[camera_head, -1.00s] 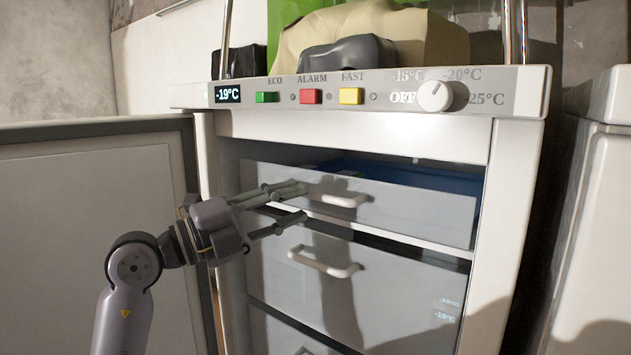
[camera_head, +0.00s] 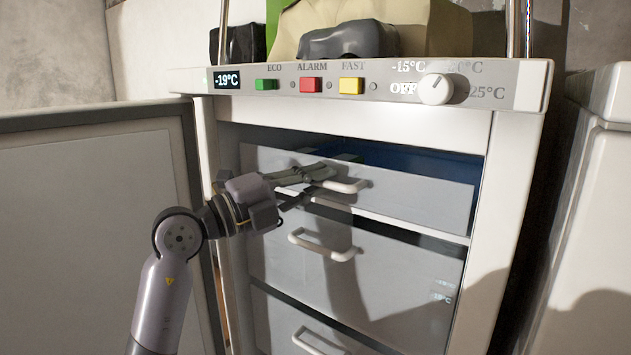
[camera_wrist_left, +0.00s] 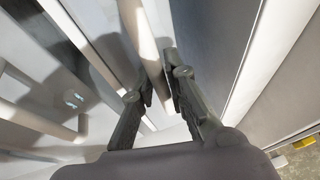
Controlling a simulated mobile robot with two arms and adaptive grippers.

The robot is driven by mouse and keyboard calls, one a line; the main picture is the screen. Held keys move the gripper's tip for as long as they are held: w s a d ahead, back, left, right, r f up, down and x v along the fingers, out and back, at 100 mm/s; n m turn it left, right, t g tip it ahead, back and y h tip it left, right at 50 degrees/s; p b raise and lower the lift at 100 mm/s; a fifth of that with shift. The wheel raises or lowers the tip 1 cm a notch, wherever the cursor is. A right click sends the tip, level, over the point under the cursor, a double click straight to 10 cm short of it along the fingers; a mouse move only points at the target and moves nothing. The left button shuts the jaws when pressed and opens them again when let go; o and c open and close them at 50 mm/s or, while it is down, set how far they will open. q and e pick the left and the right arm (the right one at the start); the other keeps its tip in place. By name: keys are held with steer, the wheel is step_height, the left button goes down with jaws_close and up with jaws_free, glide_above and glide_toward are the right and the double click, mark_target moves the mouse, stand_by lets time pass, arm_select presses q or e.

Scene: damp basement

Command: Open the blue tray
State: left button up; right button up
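The blue tray (camera_head: 415,160) shows as a strip of blue behind and above the top grey drawer front (camera_head: 420,190) of the open freezer. That front carries a white bar handle (camera_head: 352,187). My left gripper (camera_head: 322,181) is at the left part of this handle. In the left wrist view the pale handle bar (camera_wrist_left: 142,35) passes between the fingers of my left gripper (camera_wrist_left: 158,88), which lie close on both sides of it. Exact finger contact is partly hidden. My right gripper is not in view.
The freezer door (camera_head: 95,220) stands open at the left. A second drawer (camera_head: 390,280) with its own handle (camera_head: 322,246) is just below. The control panel (camera_head: 190,80) runs above. A white appliance (camera_head: 590,230) stands close on the right.

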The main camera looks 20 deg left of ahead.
arm_select(q)
jaws_close()
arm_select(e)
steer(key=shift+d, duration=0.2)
arm_select(q)
steer(key=shift+f, duration=0.1)
